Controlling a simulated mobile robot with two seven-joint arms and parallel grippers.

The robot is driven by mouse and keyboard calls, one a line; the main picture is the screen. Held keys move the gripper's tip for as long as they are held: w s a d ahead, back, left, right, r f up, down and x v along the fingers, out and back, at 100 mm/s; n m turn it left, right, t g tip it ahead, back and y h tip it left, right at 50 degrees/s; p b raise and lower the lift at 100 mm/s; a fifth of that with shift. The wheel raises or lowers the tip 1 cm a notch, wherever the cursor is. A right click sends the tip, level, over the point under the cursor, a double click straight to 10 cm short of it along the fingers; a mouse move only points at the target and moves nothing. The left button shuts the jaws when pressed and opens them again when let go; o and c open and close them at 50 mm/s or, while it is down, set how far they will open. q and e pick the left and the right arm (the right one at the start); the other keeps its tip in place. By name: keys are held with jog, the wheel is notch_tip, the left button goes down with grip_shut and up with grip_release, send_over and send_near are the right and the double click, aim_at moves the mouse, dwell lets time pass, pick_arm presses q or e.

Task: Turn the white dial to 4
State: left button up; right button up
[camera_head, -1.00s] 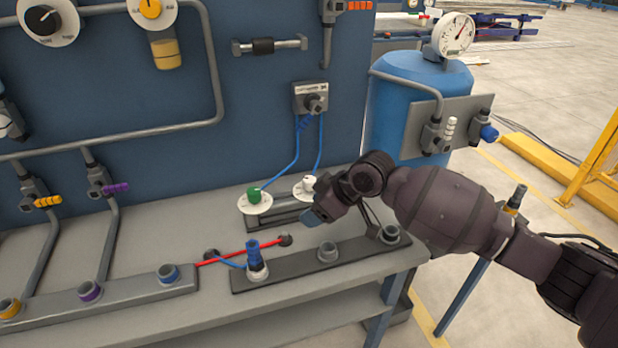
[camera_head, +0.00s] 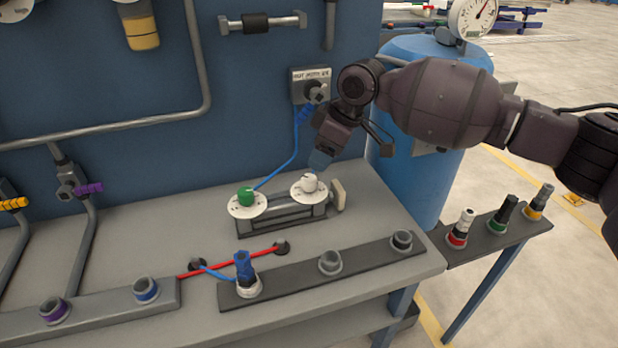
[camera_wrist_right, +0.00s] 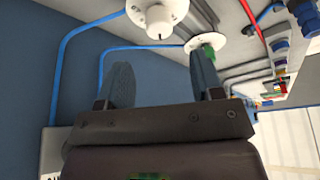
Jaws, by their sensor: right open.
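The white dial (camera_head: 309,184) is a white knob on a round white plate, on the right of a small grey stand on the bench. I cannot read its numbers. It also shows at the top of the right wrist view (camera_wrist_right: 157,18), beyond my fingertips. My right gripper (camera_head: 320,161) hangs just above and behind the white dial, pointing down, apart from it as far as I can tell. In the right wrist view its two fingers (camera_wrist_right: 163,72) are spread with nothing between them. My left gripper is not in view.
A green dial (camera_head: 246,197) sits just left of the white one. A blue cable (camera_head: 297,140) runs from it up to a wall socket (camera_head: 312,88). In front, a dark rail (camera_head: 290,280) holds a blue plug (camera_head: 243,265). A blue tank (camera_head: 400,190) stands behind right.

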aim_at(309, 177)
jog(key=b+x, duration=0.1)
jog(key=x, duration=0.6)
jog(key=shift+f, duration=0.15)
jog(key=shift+w+a+f, duration=0.1)
jog(key=shift+a+f, duration=0.1)
jog(key=shift+f, duration=0.3)
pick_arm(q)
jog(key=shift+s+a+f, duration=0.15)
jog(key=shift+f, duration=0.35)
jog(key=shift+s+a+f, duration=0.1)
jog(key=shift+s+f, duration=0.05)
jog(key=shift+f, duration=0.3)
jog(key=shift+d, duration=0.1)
pick_arm(e)
jog(key=c, duration=0.9)
